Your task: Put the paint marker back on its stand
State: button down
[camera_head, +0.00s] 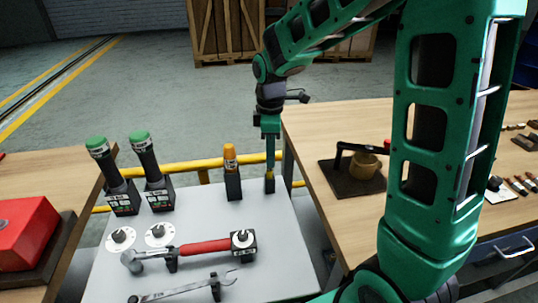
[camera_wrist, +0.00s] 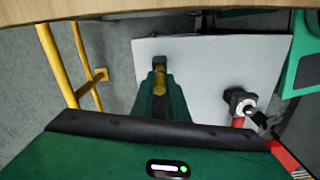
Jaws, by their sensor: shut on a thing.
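My gripper (camera_head: 270,158) points straight down at the far right corner of the light grey board (camera_head: 203,222). It is shut on a slim yellow thing, probably the paint marker (camera_head: 269,173), which also shows between the fingers in the wrist view (camera_wrist: 159,82). My fingers hide most of it. A small black stand (camera_head: 270,186) is directly below the fingertips; in the wrist view this stand (camera_wrist: 158,61) shows just beyond them. The marker's lower end meets the stand in the picture; I cannot tell how deep it sits.
An orange-topped tool (camera_head: 230,155) stands upright in a black holder just left of my gripper. Two green-capped dark tools (camera_head: 147,156) stand further left. A red-handled hammer (camera_head: 203,247) and a wrench (camera_head: 180,291) lie nearer. A yellow rail (camera_head: 183,168) runs behind; a wooden table (camera_head: 320,125) is right.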

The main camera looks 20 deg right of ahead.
jog(key=shift+f, duration=0.95)
dwell(0.4)
jog(key=c, duration=1.7)
grip_release()
jog(key=shift+o, duration=0.2)
jog(key=shift+r, duration=0.1)
notch_tip(320, 180, up, 10)
jog(key=shift+w+r, duration=0.1)
jog(key=shift+r, duration=0.15)
jog(key=s+d+f+m, duration=0.1)
jog(key=s+d+m, duration=0.4)
jog(key=s, duration=0.4)
jog(key=s+d+f+m, duration=0.1)
jog(key=s+d+m, duration=0.4)
jog(key=s+m, duration=0.3)
jog(key=s+d+f+m, duration=0.2)
jog(key=s+d+m, duration=0.4)
jog(key=s, duration=0.5)
jog(key=shift+s+m, duration=0.15)
jog(key=shift+m, duration=0.25)
